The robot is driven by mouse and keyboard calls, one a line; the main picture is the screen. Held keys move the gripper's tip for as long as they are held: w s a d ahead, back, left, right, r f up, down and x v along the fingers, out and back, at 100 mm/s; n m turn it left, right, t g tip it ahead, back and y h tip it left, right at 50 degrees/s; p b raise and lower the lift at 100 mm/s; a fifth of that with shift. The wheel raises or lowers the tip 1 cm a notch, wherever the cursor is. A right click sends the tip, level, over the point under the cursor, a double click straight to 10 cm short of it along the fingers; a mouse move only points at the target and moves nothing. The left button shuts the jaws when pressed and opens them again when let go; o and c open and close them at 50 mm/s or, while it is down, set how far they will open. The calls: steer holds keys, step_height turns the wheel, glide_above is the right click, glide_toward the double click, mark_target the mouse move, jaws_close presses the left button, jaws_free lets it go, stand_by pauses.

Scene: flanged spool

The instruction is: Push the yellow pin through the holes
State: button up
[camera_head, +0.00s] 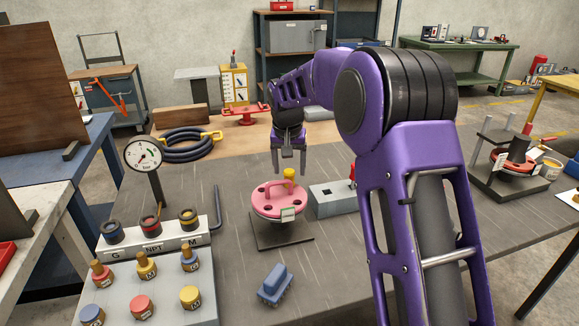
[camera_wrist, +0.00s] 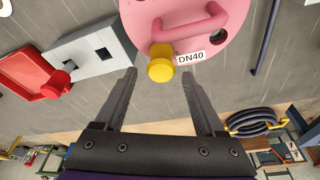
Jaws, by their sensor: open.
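The yellow pin (camera_head: 289,174) stands at the far edge of a pink round flange (camera_head: 265,201) with a handle and several holes. The flange sits on a dark square base plate (camera_head: 262,243) on the grey table. In the wrist view, the yellow pin (camera_wrist: 160,63) shows its round head on the pink flange (camera_wrist: 222,30), beside the handle and a "DN40" tag. How deep the pin sits is hidden. My gripper (camera_head: 289,170) is above and behind the pin. In the wrist view my gripper (camera_wrist: 160,72) has its fingers spread wide, with the pin head between their tips, apparently untouched.
A grey block (camera_head: 332,198) with a red lever stands right of the flange. A blue block (camera_head: 275,284) lies in front. A gauge (camera_head: 143,155), a ring rack (camera_head: 152,241) and a tray of coloured plugs (camera_head: 150,292) stand left. A coiled hose (camera_head: 187,148) lies behind.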

steer(key=p+v, duration=0.1)
steer(key=v, duration=1.6)
steer(key=shift+r+p, duration=0.25)
steer(key=shift+p, duration=0.15)
